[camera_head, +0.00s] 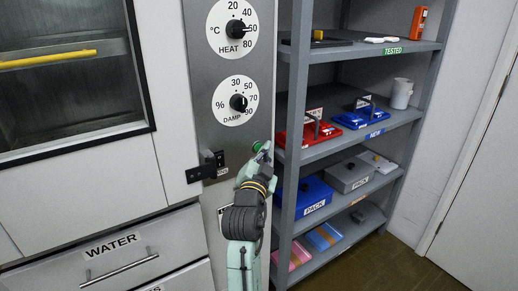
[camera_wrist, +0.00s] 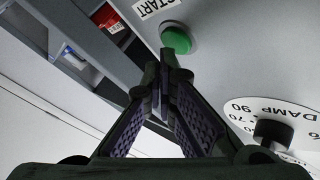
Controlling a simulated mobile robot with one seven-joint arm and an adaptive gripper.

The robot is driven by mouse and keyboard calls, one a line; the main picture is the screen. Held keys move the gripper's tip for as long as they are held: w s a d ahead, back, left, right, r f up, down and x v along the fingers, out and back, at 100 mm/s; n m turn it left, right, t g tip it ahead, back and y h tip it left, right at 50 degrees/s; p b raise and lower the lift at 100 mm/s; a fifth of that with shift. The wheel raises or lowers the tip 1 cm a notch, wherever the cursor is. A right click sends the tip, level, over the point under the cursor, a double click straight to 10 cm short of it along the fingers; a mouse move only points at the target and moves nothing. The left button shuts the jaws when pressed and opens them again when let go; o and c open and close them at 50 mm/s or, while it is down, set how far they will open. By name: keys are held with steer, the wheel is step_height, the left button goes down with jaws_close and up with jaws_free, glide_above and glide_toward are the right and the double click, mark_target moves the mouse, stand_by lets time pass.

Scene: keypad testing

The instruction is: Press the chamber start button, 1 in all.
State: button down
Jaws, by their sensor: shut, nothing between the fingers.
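The chamber start button is a round green button (camera_wrist: 176,37) on the grey control panel. It sits beside a START label (camera_wrist: 155,6) in the wrist view. In the head view the green button (camera_head: 257,146) shows just at the tip of my gripper, partly hidden by it. My gripper (camera_head: 265,153) is shut and empty. In the wrist view its fingertips (camera_wrist: 165,68) overlap the lower edge of the button from this angle. I cannot tell whether they touch it.
The DAMP dial (camera_head: 238,103) and HEAT dial (camera_head: 236,29) are above the button on the panel. A black latch (camera_head: 207,166) sticks out to the left. A metal shelf (camera_head: 352,139) with red, blue and grey boxes stands close on the right. A WATER drawer (camera_head: 117,257) is lower left.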

steer(key=shift+s+d, duration=0.2)
steer(key=shift+s, duration=0.1)
steer(key=s+d, duration=0.1)
steer(key=s, duration=0.1)
steer(key=s+d, duration=0.2)
stand_by(0.5)
stand_by(0.5)
